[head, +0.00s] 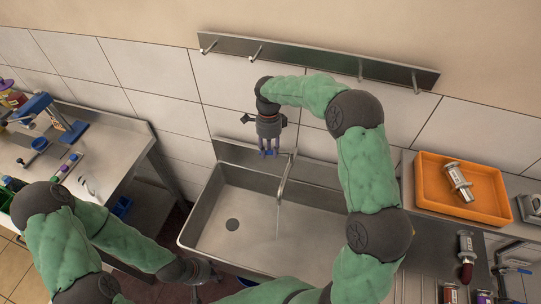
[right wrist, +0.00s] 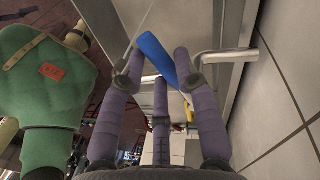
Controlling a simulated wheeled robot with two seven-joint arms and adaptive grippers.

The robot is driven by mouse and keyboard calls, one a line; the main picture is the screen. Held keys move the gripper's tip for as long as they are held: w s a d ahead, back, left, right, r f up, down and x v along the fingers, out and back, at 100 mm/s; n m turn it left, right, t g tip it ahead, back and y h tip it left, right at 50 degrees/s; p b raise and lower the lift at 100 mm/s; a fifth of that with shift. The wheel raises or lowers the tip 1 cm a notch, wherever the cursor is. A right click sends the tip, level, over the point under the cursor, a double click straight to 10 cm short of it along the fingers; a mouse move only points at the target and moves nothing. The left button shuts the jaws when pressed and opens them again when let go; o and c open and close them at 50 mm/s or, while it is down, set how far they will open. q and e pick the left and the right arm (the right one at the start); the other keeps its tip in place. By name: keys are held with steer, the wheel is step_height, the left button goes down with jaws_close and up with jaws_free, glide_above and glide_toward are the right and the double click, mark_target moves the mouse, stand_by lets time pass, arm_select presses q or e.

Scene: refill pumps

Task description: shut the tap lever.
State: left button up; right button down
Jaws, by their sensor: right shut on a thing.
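The tap (head: 285,180) stands at the back rim of the steel sink (head: 205,205), and a thin stream of water (head: 277,222) falls from its spout. My right gripper (head: 268,152) points down at the back of the sink, just left of the tap. In the right wrist view its purple fingers (right wrist: 158,78) are closed around the blue tap lever (right wrist: 153,52); a silver pipe (right wrist: 228,56) shows beside it. In the head view the lever is mostly hidden by the fingers. My left gripper (head: 198,271) is low in front of the sink, empty as far as visible; its opening is unclear.
A steel rail with hooks (head: 318,62) is on the tiled wall above. An orange tray (head: 433,208) with a metal pump stands right of the sink. A steel table (head: 112,140) with a blue stand and small bottles is at the left. The sink basin is clear.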

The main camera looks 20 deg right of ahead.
steer(key=shift+w+d+m+y, duration=0.15)
steer(key=shift+w+d+m, duration=0.15)
steer(key=shift+w+m, duration=0.45)
steer(key=shift+w+d+m+y, duration=0.15)
steer(key=shift+w+d+m, duration=0.2)
steer(key=shift+m, duration=0.7)
steer(key=c, duration=0.9)
jaws_free()
steer(key=shift+w, duration=0.1)
steer(key=v, duration=0.3)
steer(key=s+v, duration=0.1)
steer(key=v, duration=0.2)
steer(key=a+v, duration=0.1)
steer(key=v, duration=0.2)
steer(key=shift+s+a+r, duration=0.1)
steer(key=shift+s+r, duration=0.2)
steer(key=shift+r, duration=0.3)
